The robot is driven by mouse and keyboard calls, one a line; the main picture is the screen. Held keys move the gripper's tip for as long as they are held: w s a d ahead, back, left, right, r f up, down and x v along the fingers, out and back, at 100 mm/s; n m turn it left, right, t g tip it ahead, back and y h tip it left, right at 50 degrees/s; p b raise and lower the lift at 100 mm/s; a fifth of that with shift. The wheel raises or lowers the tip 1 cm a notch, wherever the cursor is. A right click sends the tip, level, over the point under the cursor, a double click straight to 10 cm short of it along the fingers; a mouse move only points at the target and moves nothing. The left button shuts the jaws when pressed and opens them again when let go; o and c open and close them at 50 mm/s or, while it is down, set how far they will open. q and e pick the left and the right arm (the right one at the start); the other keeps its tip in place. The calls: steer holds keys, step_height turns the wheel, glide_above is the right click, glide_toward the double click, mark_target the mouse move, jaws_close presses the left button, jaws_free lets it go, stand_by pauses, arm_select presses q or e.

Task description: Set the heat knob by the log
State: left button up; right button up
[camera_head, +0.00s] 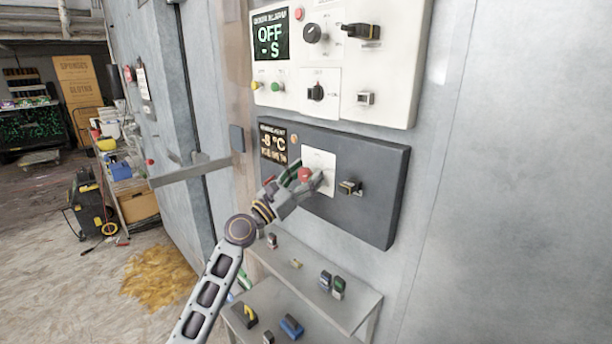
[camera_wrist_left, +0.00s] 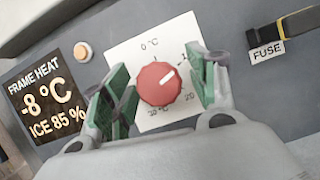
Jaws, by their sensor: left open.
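The red heat knob (camera_wrist_left: 159,83) sits on a white dial plate (camera_wrist_left: 124,51) with temperature marks. Its white pointer line aims up and right, near a mark partly hidden by a finger. The display beside it (camera_wrist_left: 45,103) reads frame heat -8 °C, ice 85 %. My left gripper (camera_wrist_left: 160,92) is open, with one green-padded finger on each side of the knob; contact is not clear. In the head view the left gripper (camera_head: 304,177) is at the dark panel (camera_head: 375,215), around the knob (camera_head: 306,173). My right gripper is out of view. No readable log shows.
A fuse switch (camera_head: 350,188) is right of the knob. A white control panel (camera_head: 400,90) with knobs and buttons is above. A small shelf (camera_head: 350,310) with loose parts is below. A door handle bar (camera_head: 190,170) juts out left. Sheets (camera_head: 143,82) hang on the far wall, unreadable.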

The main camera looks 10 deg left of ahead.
arm_select(q)
steer(key=c, duration=1)
steer(key=shift+c, duration=0.2)
steer(key=shift+m, duration=0.3)
